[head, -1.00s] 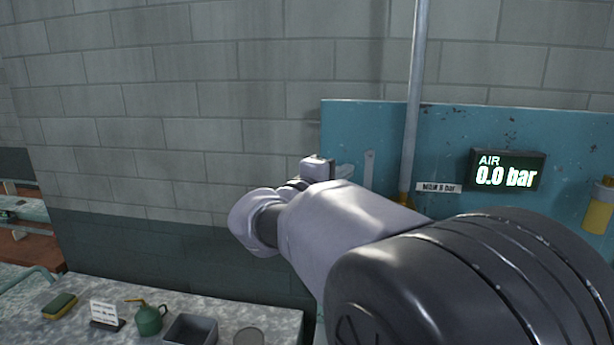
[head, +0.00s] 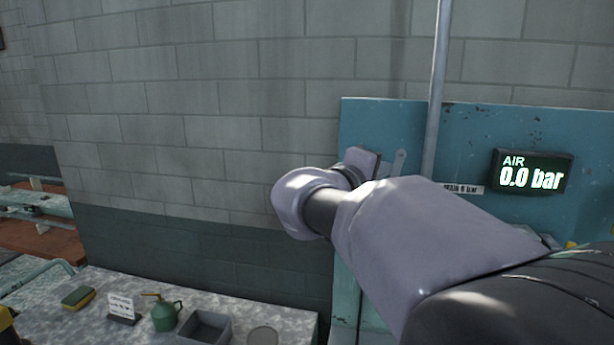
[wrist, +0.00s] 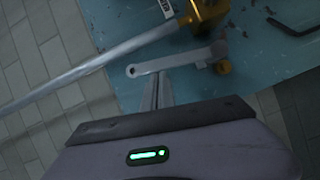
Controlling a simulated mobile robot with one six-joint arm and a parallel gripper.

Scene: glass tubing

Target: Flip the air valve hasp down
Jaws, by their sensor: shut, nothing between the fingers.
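The hasp is a grey metal strip (wrist: 185,61) with a rounded, holed end and a small brass-coloured piece at its other end. My gripper (wrist: 158,80) is shut and empty. In the wrist view its narrow fingers overlap the strip near the holed end; I cannot tell whether they touch it. In the head view my wrist hides the fingertips and the hasp's lower part.
A grey pipe (head: 438,85) runs up the panel, ending in a yellow fitting (wrist: 205,14). A black hook (wrist: 294,24) is nearby. The air display (head: 532,172) reads 0.0 bar. A bench (head: 100,280) at lower left holds a sponge, a green oil can (head: 165,314) and a grey tray (head: 204,328).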

